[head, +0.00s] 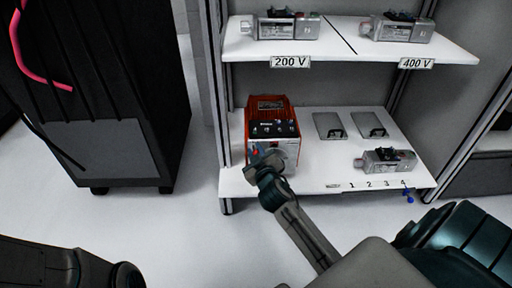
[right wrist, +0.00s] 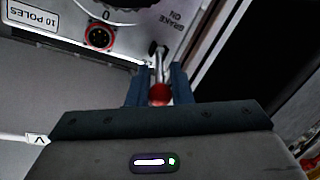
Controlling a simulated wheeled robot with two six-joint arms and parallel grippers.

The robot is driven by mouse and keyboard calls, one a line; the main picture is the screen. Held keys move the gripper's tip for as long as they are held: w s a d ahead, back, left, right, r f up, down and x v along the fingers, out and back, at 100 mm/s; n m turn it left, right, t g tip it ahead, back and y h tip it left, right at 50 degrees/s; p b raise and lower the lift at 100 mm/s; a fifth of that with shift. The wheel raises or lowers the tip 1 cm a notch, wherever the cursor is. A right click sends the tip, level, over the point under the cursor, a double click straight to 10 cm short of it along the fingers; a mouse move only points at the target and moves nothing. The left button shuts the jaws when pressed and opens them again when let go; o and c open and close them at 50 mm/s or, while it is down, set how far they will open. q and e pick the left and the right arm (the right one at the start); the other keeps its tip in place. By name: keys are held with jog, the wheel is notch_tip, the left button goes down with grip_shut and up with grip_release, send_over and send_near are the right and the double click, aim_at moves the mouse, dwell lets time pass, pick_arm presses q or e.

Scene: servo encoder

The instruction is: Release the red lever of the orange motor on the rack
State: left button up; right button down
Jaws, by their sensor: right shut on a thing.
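The orange motor (head: 272,108) is a box with an orange top and a pale front, on the left of the rack's lower shelf. My right gripper (head: 262,160) is at its lower front. In the right wrist view the gripper's two fingers (right wrist: 159,90) are shut on the red-tipped lever (right wrist: 160,94), whose metal stem runs up to the motor's panel (right wrist: 130,42). Upside-down lettering next to the stem reads "BRAKE ON". My left gripper is not in view; only part of the left arm shows at the lower left.
Another small grey motor (head: 388,160) lies on the lower shelf's right, near two flat grey plates (head: 330,126). A dark cabinet (head: 100,100) stands left. Floor between cabinet and rack is clear.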

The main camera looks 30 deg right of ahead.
jog(key=c, duration=1.4)
grip_release()
jog(key=shift+s+a, duration=0.1)
jog(key=shift+s, duration=0.15)
jog(key=p+v, duration=0.3)
jog(key=v, duration=0.7)
jog(key=shift+s, duration=0.1)
